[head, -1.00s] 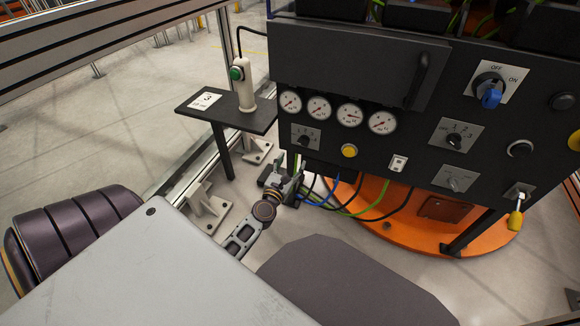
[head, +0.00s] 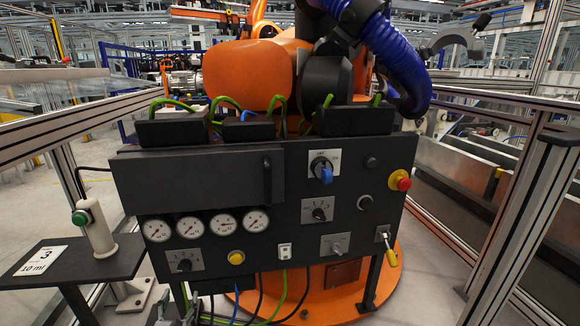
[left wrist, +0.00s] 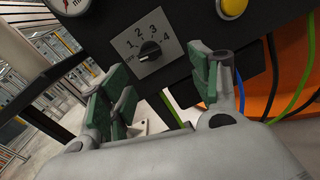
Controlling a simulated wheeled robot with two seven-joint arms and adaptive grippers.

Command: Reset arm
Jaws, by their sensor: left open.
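A large orange robot arm (head: 250,75) with a blue ribbed hose (head: 385,45) stands behind a black control panel (head: 345,240). The panel carries a blue key switch (head: 322,168) at upper right, a red emergency button (head: 400,180) on a yellow base, a yellow button (head: 236,257), rotary selectors and a yellow-tipped lever (head: 391,256). My left gripper (head: 186,310) shows partly at the bottom edge, below the panel's lower left. In the left wrist view its green-padded fingers (left wrist: 157,88) are apart and empty, below a four-position selector knob (left wrist: 150,50). My right gripper is out of view.
A small black side table (head: 85,268) at left holds a white handheld device with a green button (head: 98,228). Cables (head: 278,305) hang below the panel. Metal fence posts (head: 540,190) stand at right.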

